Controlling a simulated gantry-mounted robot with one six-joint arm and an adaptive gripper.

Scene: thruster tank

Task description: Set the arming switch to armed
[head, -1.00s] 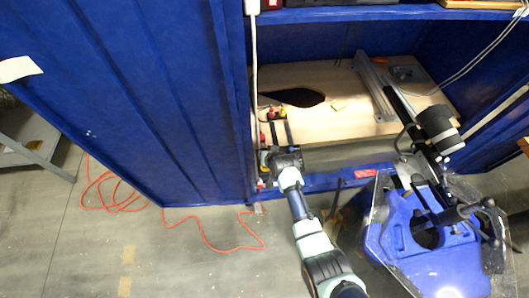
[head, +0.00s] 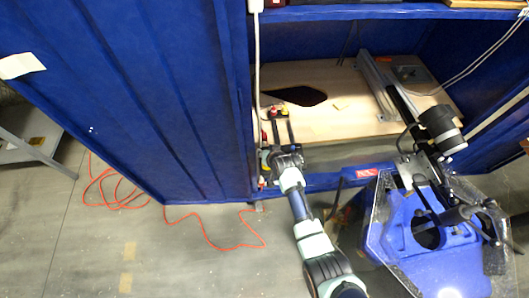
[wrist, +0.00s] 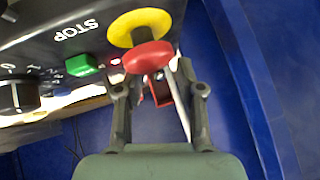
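A dark control panel (wrist: 50,42) fills the upper left of the wrist view. It carries a STOP label, a green button (wrist: 84,65), a black rotary knob (wrist: 17,97) with dial marks and a red mushroom button (wrist: 148,57) on a yellow ring. A small red part (wrist: 161,93) shows beyond the mushroom button, between my fingers. I cannot tell which control is the arming switch. My gripper (wrist: 160,92) is open, its fingers on either side of the red button's lower edge; contact cannot be told. In the head view my gripper (head: 282,118) reaches the panel at the cabinet's left side.
A blue cabinet wall (head: 125,100) stands left of my arm. A wooden board (head: 335,118) lies inside the cabinet. A blue machine with black parts (head: 425,240) stands close to the right of my arm. An orange cable (head: 210,235) lies on the floor at left.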

